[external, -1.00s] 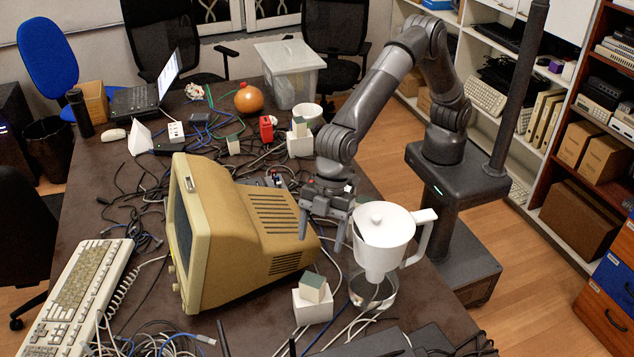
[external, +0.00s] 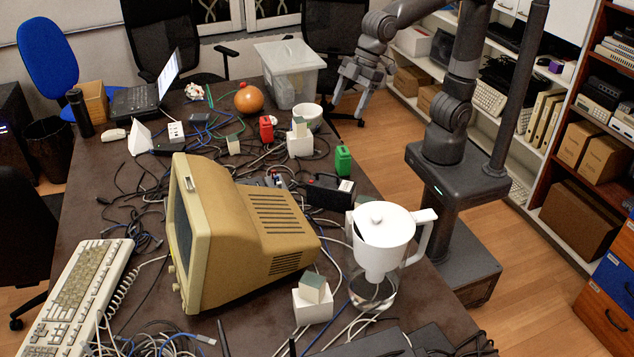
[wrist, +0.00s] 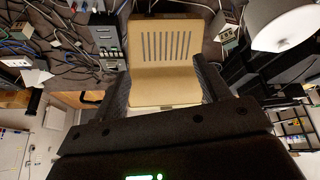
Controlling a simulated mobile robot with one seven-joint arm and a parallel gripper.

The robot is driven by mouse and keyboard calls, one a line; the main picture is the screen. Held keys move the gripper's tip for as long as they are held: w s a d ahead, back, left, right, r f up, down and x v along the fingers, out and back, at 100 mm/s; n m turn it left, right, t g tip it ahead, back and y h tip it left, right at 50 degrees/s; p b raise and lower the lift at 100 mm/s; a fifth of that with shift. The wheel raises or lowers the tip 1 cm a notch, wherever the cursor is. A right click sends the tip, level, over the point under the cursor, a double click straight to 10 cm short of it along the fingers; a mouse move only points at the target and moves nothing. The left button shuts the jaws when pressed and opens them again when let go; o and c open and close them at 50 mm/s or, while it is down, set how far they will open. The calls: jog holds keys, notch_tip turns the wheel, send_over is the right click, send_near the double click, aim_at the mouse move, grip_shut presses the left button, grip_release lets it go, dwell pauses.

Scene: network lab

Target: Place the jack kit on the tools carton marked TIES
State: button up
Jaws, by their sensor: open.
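No label is readable, so I cannot tell which thing is the jack kit or which carton is marked TIES. A white carton (external: 299,147) with a small greenish box (external: 299,126) on it stands mid-table. Another white carton (external: 312,309) with a like box (external: 312,287) on it stands at the front. A small pale-and-green box (external: 233,145) sits among the cables. My gripper (external: 348,108) is open and empty, raised near the table's right edge. In the wrist view its dark fingers (wrist: 160,85) frame a tan monitor, with nothing held.
The tan monitor (external: 235,230) fills the middle front. A white jug (external: 382,240) stands to its right. A black box (external: 328,192), a green can-like thing (external: 343,160) and a red one (external: 266,129) stand behind. A clear bin (external: 290,70) is at the back. Cables cover much of the table.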

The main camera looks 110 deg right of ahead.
jog(key=s+d+f+m, duration=0.2)
jog(key=s+d, duration=0.3)
jog(key=s, duration=0.4)
jog(key=s+d+f+m+h, duration=0.1)
jog(key=s+d+f+m, duration=0.1)
jog(key=s+d, duration=0.4)
jog(key=s, duration=0.4)
jog(key=shift+s+t, duration=0.25)
jog(key=shift+t, duration=0.05)
jog(key=shift+o, duration=0.5)
